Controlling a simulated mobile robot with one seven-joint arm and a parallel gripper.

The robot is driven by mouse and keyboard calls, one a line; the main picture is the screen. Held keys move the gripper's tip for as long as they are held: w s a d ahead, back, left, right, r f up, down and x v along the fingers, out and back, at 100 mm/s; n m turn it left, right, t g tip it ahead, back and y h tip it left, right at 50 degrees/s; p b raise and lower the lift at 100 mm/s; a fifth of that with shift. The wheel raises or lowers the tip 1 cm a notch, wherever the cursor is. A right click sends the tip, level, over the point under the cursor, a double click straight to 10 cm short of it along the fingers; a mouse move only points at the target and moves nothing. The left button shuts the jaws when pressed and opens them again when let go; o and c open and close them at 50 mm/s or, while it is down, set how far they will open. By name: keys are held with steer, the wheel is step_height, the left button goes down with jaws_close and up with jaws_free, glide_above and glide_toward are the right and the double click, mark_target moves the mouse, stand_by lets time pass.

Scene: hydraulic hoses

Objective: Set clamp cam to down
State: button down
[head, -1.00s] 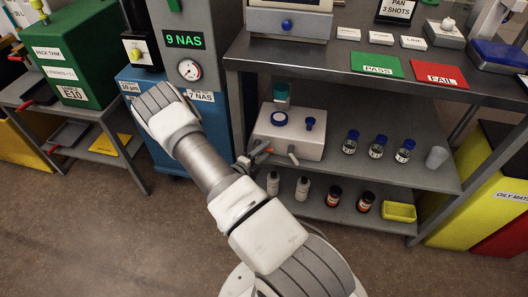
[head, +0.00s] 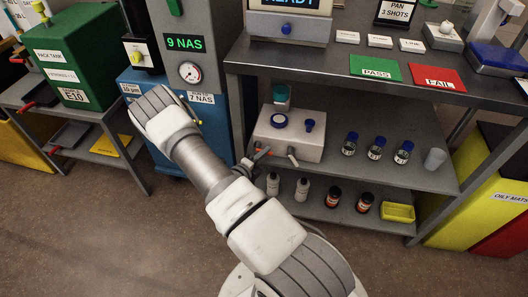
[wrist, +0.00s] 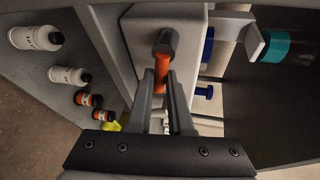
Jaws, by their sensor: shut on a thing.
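The clamp cam (wrist: 161,74) is an orange lever on a dark grey round pivot. It sits on the side of a white box and shows in the middle of the wrist view. In the head view, a small orange part of the cam (head: 263,151) shows at the box's left front corner. My gripper (wrist: 162,82) has its two dark fingers shut on the orange lever, one on each side. In the head view my gripper is small and partly hidden behind my arm.
The white box (head: 302,145) stands on the bench's middle shelf, with capped jars (head: 376,148) to its right. White bottles (head: 302,189) and brown bottles stand on the shelf below. A blue cabinet (head: 216,130) is close on the left.

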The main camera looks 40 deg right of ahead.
steer(key=m+t+y+p, duration=0.1)
steer(key=m, duration=0.1)
steer(key=f+m+t+y+p, duration=0.1)
steer(key=m+p, duration=0.1)
steer(key=w+a+f+m+y+p, duration=0.1)
steer(key=m+y+p, duration=0.1)
steer(key=shift+f+m+t, duration=0.1)
steer(key=shift+m+t, duration=0.2)
steer(key=shift+t, duration=0.1)
stand_by(0.5)
steer(key=c, duration=0.8)
jaws_free()
steer(key=shift+c, duration=0.2)
steer(key=p+v, duration=0.4)
steer(key=v, duration=1.3)
steer(key=shift+s, duration=0.15)
